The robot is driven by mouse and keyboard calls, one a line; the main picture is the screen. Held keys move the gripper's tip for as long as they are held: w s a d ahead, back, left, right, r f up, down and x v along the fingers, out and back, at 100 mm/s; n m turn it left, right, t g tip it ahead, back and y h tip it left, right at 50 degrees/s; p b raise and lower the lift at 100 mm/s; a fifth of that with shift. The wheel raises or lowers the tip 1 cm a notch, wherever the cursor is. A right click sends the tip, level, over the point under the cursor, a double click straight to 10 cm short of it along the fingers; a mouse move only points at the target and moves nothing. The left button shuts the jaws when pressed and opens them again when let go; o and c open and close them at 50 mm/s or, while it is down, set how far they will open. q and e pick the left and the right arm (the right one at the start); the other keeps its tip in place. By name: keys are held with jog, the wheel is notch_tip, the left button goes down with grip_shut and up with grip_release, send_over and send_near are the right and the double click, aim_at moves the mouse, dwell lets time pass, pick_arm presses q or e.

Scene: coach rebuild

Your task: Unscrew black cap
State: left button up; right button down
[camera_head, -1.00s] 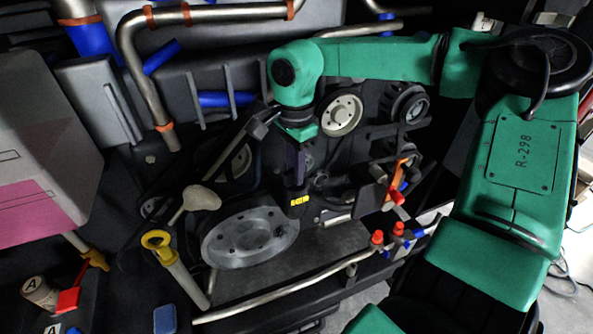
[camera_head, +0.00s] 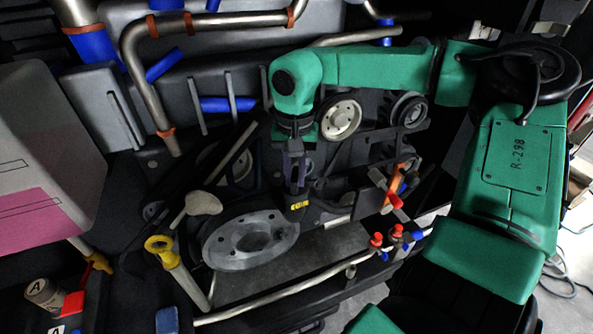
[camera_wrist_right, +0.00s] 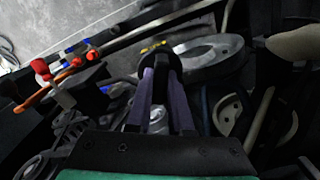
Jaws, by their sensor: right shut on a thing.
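The black cap (camera_wrist_right: 162,62) shows in the right wrist view as a dark round piece between the tips of my right gripper (camera_wrist_right: 161,75). The purple-grey fingers are shut on it. In the head view my right gripper (camera_head: 296,178) points down in the middle of the engine bay, with the cap small and dark at its tips. A yellow tag (camera_head: 299,205) sits just below the fingertips. I cannot tell whether the cap is still on its thread. My left gripper is not in view.
A grey metal flange (camera_head: 222,250) lies just left of the fingertips. Pulleys (camera_head: 340,118) stand behind my wrist. Red-capped valves (camera_head: 376,240) and a metal pipe (camera_head: 300,298) are in front. A white-and-pink tank (camera_head: 40,150) stands at the left.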

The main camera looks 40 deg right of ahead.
jog(key=n, duration=0.4)
jog(key=shift+n, duration=0.7)
jog(key=n, duration=0.3)
jog(key=shift+p, duration=0.35)
jog(key=shift+c, duration=1.7)
grip_release()
notch_tip(320, 180, up, 10)
jog(key=p, duration=0.7)
jog(key=shift+r, duration=0.1)
